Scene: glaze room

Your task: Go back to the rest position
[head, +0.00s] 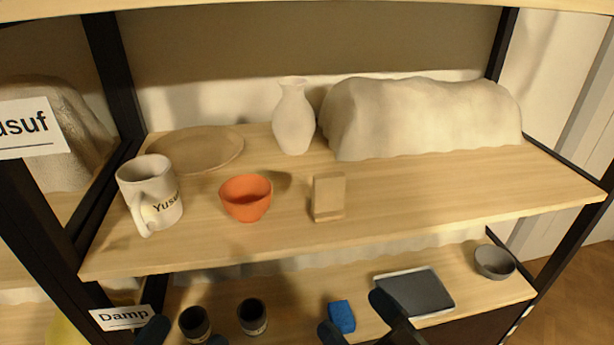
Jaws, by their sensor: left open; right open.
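My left gripper (186,335) shows only as dark fingertips at the bottom edge of the head view. They are spread apart, with a small dark jar (196,322) appearing between and behind them. My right gripper (357,318) also shows at the bottom edge, its dark fingers spread apart. A blue block (341,316) appears between these fingers, near the left one; I cannot tell whether they touch. The right finger overlaps the view of a dark tablet-like slab (415,291) on the lower shelf. Most of both arms is out of view.
The upper shelf (420,199) holds a "Yusuf" mug (146,190), orange bowl (245,205), wooden stand (328,200), plate (195,149), vase (294,120) and covered mound (425,115). The lower shelf has another dark jar (252,314) and grey bowl (494,263). Black posts (115,80) flank them.

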